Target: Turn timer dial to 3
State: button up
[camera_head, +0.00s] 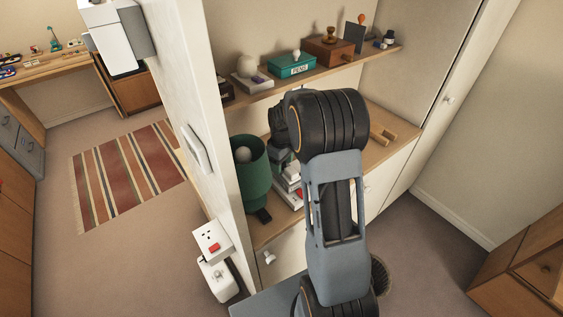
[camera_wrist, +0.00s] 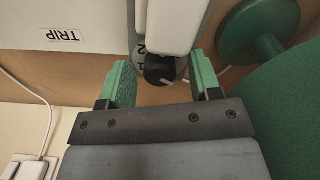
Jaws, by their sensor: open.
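The timer dial (camera_wrist: 158,70) is a small black knob with a pale pointer mark, seen in the wrist view. I cannot tell which number the pointer is at. My gripper (camera_wrist: 162,70) is open, its green fingers on the left and right of the knob, with a gap visible on both sides. In the head view my arm hides the gripper and the dial.
A white panel labelled TRIP (camera_wrist: 62,36) is at upper left in the wrist view. A large green object (camera_wrist: 285,110) is close on the right. In the head view, a green cylinder (camera_head: 250,170) stands left of my arm, beneath a shelf (camera_head: 330,72) of desk items.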

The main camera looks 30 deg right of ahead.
jog(key=shift+c, duration=0.4)
jog(key=c, duration=0.9)
jog(key=shift+o, duration=0.2)
jog(key=m+b, duration=0.1)
jog(key=m, duration=0.2)
jog(key=shift+m+b, duration=0.6)
jog(key=shift+m, duration=1.9)
jog(key=o, duration=0.9)
